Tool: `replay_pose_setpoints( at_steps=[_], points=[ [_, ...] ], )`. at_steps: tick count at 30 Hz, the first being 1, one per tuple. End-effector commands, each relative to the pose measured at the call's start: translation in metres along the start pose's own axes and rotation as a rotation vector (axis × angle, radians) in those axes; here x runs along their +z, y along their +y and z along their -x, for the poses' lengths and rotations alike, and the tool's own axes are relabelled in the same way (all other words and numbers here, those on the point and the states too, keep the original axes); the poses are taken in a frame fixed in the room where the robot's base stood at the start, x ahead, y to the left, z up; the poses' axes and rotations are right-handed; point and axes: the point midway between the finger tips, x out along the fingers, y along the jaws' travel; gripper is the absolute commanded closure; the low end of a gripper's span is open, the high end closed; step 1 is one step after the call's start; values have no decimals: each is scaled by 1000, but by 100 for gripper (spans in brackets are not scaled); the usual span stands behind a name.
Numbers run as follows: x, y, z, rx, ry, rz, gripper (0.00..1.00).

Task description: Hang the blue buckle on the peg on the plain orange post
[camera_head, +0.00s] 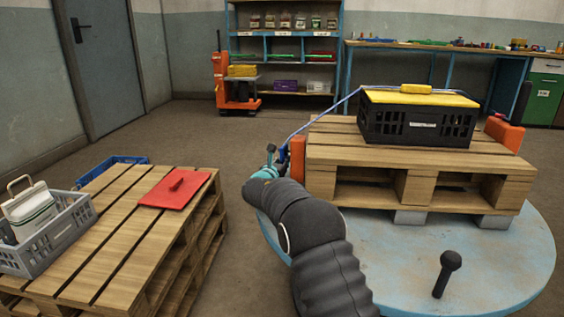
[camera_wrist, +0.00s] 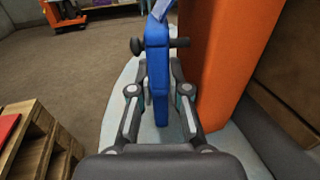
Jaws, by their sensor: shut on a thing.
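My gripper (camera_wrist: 159,84) is shut on the blue buckle (camera_wrist: 156,52), which stands upright and edge-on between the fingers in the wrist view. A dark peg with a round knob (camera_wrist: 137,46) shows on both sides of the buckle, beside the plain orange post (camera_wrist: 228,60). I cannot tell whether the peg passes through the buckle or behind it. In the head view the buckle (camera_head: 284,156) is small and sits just left of the orange post (camera_head: 298,160), with my gripper (camera_head: 272,160) beside it. A pale blue strap (camera_head: 345,99) runs from the buckle toward the black crate.
The black crate (camera_head: 372,124) with a yellow lid (camera_head: 440,99) stands on a wooden pallet (camera_head: 330,153) on a round blue platform (camera_head: 520,255). Another orange block (camera_head: 505,133) is at its right. A second pallet stack (camera_head: 105,245) at left holds a red panel (camera_head: 175,189) and grey basket (camera_head: 60,240).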

Motion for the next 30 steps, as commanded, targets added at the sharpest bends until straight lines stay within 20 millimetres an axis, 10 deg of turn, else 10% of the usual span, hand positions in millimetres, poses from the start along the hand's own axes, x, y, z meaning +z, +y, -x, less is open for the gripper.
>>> replay_pose_setpoints(
  at_steps=[5,10,30],
  points=[
    [-2,-4,-2,-7,2,0,100],
    [-2,-4,-2,-8,2,0,55],
    [-1,-3,40,-7,1,1,55]
  ],
)
